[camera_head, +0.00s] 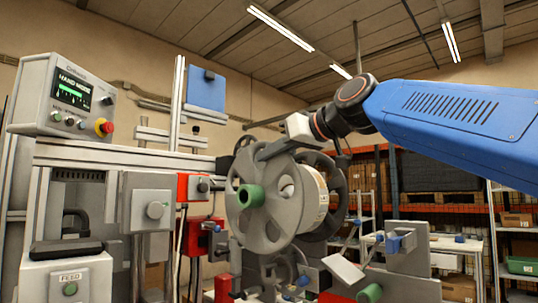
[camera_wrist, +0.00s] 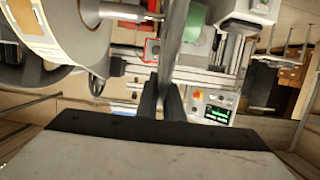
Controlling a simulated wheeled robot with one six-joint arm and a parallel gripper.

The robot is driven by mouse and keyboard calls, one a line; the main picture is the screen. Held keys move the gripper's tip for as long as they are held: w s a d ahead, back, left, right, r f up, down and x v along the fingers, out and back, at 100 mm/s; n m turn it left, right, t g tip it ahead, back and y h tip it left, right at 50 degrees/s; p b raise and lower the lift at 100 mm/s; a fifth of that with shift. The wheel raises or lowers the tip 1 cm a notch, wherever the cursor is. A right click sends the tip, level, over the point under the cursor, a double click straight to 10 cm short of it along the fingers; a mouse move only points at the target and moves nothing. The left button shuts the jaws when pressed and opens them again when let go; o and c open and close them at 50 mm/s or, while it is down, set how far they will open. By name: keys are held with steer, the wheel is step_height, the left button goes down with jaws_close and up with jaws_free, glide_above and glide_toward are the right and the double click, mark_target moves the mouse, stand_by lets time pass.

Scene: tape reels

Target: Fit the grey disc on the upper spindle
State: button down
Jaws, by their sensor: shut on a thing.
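My gripper (camera_wrist: 163,92) is shut on the rim of the grey disc. In the head view the grey disc (camera_head: 272,235) stands upright, face toward the camera, with round holes and a green tubular hub (camera_head: 250,197). The wrist view shows the disc (camera_wrist: 174,35) edge-on between my fingers, with the green piece (camera_wrist: 195,22) on its right side. A tape roll (camera_head: 322,190) with a label is behind the disc; in the wrist view the roll (camera_wrist: 88,42) is left of it, across a gap.
A control box (camera_head: 67,97) with a lit screen is on the frame at the left. A red box (camera_head: 193,187) is just left of the disc. A grey block with blue fittings (camera_head: 405,262) stands at the lower right. Shelving (camera_head: 512,220) lines the back.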

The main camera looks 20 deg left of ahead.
steer(key=shift+w, duration=0.1)
steer(key=shift+w+d, duration=0.3)
steer(key=shift+w, duration=0.45)
steer(key=shift+w+d, duration=0.35)
steer(key=shift+w, duration=0.35)
steer(key=shift+w+d, duration=0.3)
steer(key=shift+w, duration=0.45)
steer(key=shift+w, duration=0.1)
steer(key=shift+w+d, duration=0.4)
steer(key=shift+w, duration=0.45)
steer(key=shift+w+d, duration=0.35)
steer(key=shift+w, duration=0.5)
steer(key=shift+w, duration=0.15)
steer(key=shift+w+d, duration=0.2)
steer(key=shift+w, duration=0.1)
steer(key=c, duration=1.8)
jaws_free()
